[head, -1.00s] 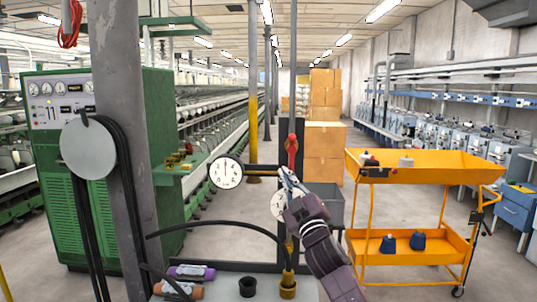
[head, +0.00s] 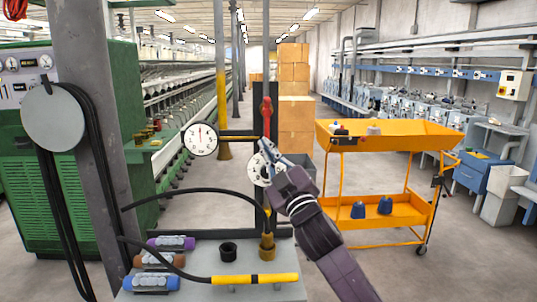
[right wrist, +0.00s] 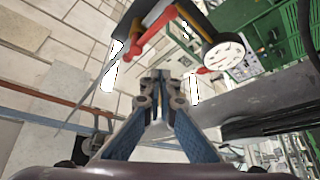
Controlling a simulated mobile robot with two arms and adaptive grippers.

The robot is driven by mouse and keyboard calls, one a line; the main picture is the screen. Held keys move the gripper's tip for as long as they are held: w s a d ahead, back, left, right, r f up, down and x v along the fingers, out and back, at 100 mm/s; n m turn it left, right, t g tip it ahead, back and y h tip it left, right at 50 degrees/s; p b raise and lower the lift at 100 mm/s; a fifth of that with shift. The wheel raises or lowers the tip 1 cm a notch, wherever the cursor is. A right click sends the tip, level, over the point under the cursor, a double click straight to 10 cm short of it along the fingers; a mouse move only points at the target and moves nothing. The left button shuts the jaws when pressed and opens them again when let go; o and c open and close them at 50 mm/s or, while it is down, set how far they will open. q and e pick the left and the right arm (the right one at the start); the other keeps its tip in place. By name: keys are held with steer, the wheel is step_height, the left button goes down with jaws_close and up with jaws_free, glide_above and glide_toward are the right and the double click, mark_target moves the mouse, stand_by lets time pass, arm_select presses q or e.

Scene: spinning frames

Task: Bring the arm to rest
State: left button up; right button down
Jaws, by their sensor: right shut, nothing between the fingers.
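My right arm reaches up from the lower right in the head view. Its gripper (head: 266,147) is shut and empty, pointing up and left in front of a dark upright post. The closed fingertips (right wrist: 160,75) show in the middle of the right wrist view, with nothing between them. In the head view, a red handle (head: 266,110) is just above the fingertips, and a round white gauge (head: 258,174) is partly hidden behind the gripper. I cannot tell whether the gripper touches either. My left gripper is not in view.
A second gauge (head: 200,139) sits on the post's left. A grey column (head: 95,120) stands left. An orange trolley (head: 385,135) stands right, with open floor around it.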

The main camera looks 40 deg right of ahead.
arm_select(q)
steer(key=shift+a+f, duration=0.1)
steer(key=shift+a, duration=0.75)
arm_select(e)
steer(key=shift+s+d, duration=0.1)
steer(key=shift+s, duration=0.35)
